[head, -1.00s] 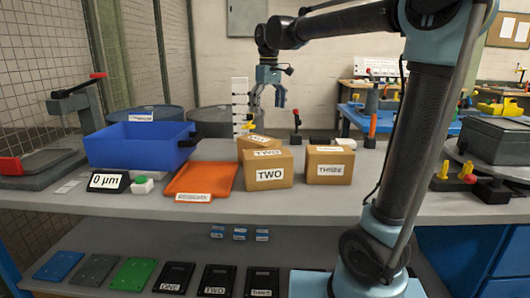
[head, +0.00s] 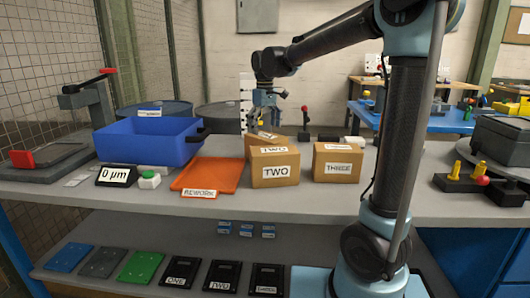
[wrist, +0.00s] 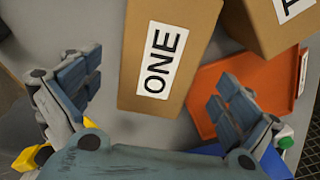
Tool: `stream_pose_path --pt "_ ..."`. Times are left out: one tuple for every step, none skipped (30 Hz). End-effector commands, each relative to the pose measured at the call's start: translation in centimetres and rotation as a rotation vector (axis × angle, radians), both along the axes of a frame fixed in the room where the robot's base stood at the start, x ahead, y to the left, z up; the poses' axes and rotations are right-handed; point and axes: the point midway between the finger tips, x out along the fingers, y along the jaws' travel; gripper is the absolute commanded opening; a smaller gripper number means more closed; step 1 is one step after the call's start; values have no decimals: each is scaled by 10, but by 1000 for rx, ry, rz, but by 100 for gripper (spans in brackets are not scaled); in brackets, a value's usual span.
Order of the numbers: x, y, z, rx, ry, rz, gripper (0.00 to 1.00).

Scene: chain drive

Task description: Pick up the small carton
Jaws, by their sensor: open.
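Three brown cartons stand on the grey bench. Carton ONE (head: 261,136) is at the back, mostly hidden behind carton TWO (head: 274,167); carton THREE (head: 338,162) is to the right. Which is the small carton is not clear from labels alone. My gripper (head: 263,116) is just above carton ONE in the head view. In the wrist view my gripper (wrist: 155,82) is open, with carton ONE (wrist: 160,75) lying between its spread fingers in the picture. I see no finger clearly touching it. A corner of carton TWO (wrist: 268,22) shows at the upper right.
An orange tray (head: 208,176) lies left of the cartons; it also shows in the wrist view (wrist: 205,88). A blue bin (head: 148,143), a display (head: 117,175) and a green button (head: 149,179) are further left.

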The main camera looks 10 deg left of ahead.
Motion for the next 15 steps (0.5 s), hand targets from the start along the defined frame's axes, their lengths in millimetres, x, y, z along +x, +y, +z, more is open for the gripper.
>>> stream_pose_path --pt "0 0 -5 0 0 0 98" --pt "0 0 -7 0 0 0 98" --pt "0 0 -10 0 0 0 98" --pt "0 0 -11 0 0 0 98" --pt "0 0 -12 0 0 0 98" --pt "0 0 -13 0 0 0 98" --pt "0 -1 -15 0 0 0 98" --pt "0 -1 -17 0 0 0 98" --pt "0 -2 -21 0 0 0 98" --pt "0 -2 -25 0 0 0 98" --pt "0 -3 -29 0 0 0 98" --pt "0 -4 -34 0 0 0 98" --pt "0 -4 -39 0 0 0 98" --pt "0 -5 -43 0 0 0 98" --pt "0 -5 -48 0 0 0 98"
